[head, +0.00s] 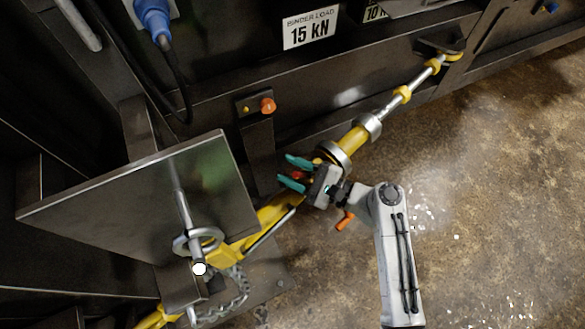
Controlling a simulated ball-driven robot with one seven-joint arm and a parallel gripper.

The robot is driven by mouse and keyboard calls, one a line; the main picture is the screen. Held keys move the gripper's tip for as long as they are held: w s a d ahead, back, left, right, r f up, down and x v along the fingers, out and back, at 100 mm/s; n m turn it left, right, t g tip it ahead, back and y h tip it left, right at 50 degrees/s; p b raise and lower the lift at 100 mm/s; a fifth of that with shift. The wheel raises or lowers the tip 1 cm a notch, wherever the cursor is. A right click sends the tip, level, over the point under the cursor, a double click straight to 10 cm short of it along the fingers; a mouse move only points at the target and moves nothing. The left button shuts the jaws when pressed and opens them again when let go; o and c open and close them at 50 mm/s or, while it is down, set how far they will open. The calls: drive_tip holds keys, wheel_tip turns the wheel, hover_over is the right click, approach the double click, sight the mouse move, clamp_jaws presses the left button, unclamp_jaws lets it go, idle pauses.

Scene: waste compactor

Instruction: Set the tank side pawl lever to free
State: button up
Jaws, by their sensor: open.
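A yellow and steel ratchet binder (353,140) runs diagonally along the dark machine side, with a silver collar (333,154) at its middle. My gripper (287,170) is open beside that collar, its two teal fingers pointing left. A small red knob (298,175) shows between the fingers, apparently not clamped; I cannot tell whether it touches them. An orange grip (345,221) sticks out just below my wrist. I cannot tell for certain which of these is the pawl lever, or its setting. My gripper hides part of the binder's middle.
An orange knob (267,105) sits on a dark upright bracket above my gripper. A tilted metal plate (150,200) and a chain (236,290) are at lower left. A "BINDER LOAD 15 kN" sign (310,28) is above. The stained floor (480,200) at right is clear.

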clamp_jaws()
idle(0.4)
drive_tip(key=shift+w+d+r+m+t+y+p, duration=0.25)
drive_tip(key=shift+m+p, duration=0.2)
drive_tip(key=shift+m, duration=0.3)
drive_tip(key=shift+w+d+r+m+t+y+p, duration=0.15)
drive_tip(key=shift+w+d+r+m+p, duration=0.25)
drive_tip(key=shift+m, duration=0.35)
drive_tip(key=shift+w+d+r+m+t+y+p, duration=0.1)
drive_tip(key=shift+w+d+m+t+y+p, duration=0.2)
drive_tip(key=shift+m, duration=0.75)
drive_tip(key=shift+w+d+r+m+t+y+p, duration=0.1)
drive_tip(key=shift+w+d+m+t+y+p, duration=0.2)
drive_tip(key=shift+m, duration=0.75)
drive_tip(key=shift+w, duration=0.1)
unclamp_jaws()
